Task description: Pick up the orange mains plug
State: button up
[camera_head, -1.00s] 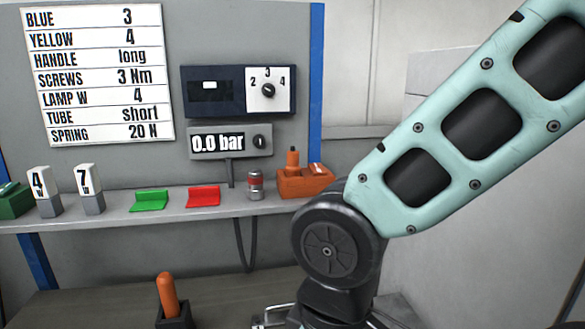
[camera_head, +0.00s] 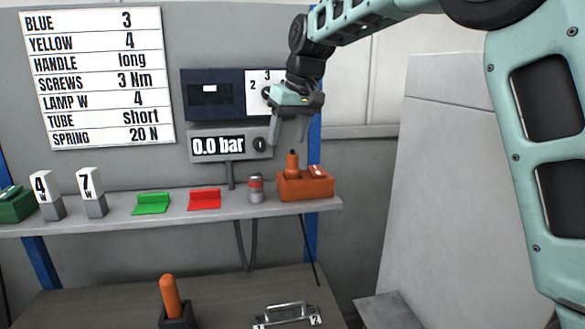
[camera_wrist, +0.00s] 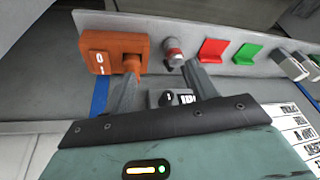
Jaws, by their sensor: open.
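The orange mains plug (camera_head: 292,164), with a dark tip, stands upright at the left end of an orange switch box (camera_head: 318,186) on the shelf. It also shows in the wrist view (camera_wrist: 131,64), beside the box (camera_wrist: 97,55) and just beyond the left finger. My gripper (camera_head: 288,137) is above the plug in the head view, open and empty, fingers pointing down. In the wrist view the gap between my fingertips (camera_wrist: 163,72) is to the right of the plug. Part of the plug's lower end is hidden by the finger there.
On the shelf (camera_head: 110,215) a grey and red can (camera_head: 255,187) stands left of the box, then red (camera_head: 204,199) and green (camera_head: 151,203) brackets. An orange handle (camera_head: 169,294) stands in a black holder below.

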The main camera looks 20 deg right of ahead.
jog(key=w+d+r, duration=0.4)
jog(key=d, duration=0.2)
jog(key=h+p, duration=0.1)
jog(key=p, duration=0.3)
send_near(291, 164)
jog(key=shift+m+t, duration=0.3)
jog(key=shift+t, duration=0.1)
jog(key=w+f, duration=0.2)
jog(key=f, duration=0.1)
jog(key=w+d+f, duration=0.1)
jog(key=f, duration=0.1)
jog(key=shift+w+f, duration=0.2)
jog(key=shift+w, duration=0.05)
jog(key=shift+p+x, duration=1.65)
jog(key=shift+x, duration=1.05)
jog(key=shift+a, duration=0.2)
jog(key=shift+c, duration=0.4)
jog(key=c, duration=1)
